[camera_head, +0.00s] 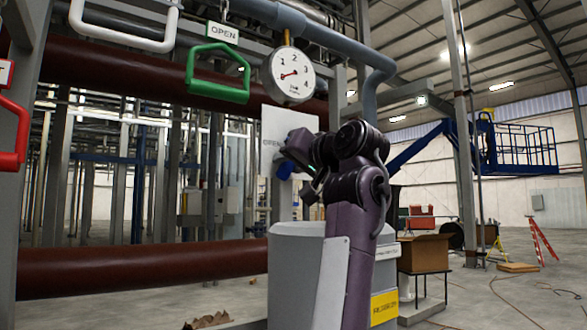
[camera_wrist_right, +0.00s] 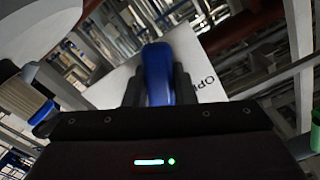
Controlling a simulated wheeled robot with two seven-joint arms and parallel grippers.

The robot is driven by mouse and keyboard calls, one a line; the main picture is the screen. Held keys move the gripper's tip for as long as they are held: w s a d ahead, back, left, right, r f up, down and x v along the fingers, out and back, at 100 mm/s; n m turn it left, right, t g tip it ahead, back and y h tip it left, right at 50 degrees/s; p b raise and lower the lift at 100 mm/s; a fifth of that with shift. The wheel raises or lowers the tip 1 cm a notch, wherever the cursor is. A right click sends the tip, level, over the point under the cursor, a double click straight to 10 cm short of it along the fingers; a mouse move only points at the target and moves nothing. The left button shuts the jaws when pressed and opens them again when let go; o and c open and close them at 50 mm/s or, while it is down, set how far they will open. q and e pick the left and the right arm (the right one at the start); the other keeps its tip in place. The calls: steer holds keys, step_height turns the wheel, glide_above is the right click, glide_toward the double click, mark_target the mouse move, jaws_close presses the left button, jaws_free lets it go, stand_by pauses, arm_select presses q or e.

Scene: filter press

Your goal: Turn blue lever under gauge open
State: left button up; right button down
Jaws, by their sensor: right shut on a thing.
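The round white gauge (camera_head: 290,74) hangs at the upper middle of the head view, its needle pointing to the left. Below it is a white plate (camera_head: 285,121) with partly hidden lettering. My left gripper is not in view.
A green handle (camera_head: 218,73) under an "OPEN" sign, a white handle (camera_head: 122,38) and a red handle (camera_head: 14,135) are to the left. Dark red pipes (camera_head: 140,270) cross behind. A grey bin (camera_head: 297,270) stands below my right arm.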

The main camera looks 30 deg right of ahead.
steer(key=shift+s+a+r+m, duration=0.1)
steer(key=shift+a+r+m, duration=0.15)
steer(key=shift+m, duration=0.45)
steer(key=shift+a+r+m, duration=0.2)
steer(key=shift+m, duration=0.5)
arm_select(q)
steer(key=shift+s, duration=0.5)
arm_select(e)
steer(key=shift+a+r, duration=0.1)
steer(key=shift+m, duration=0.3)
steer(key=c, duration=1.2)
jaws_free()
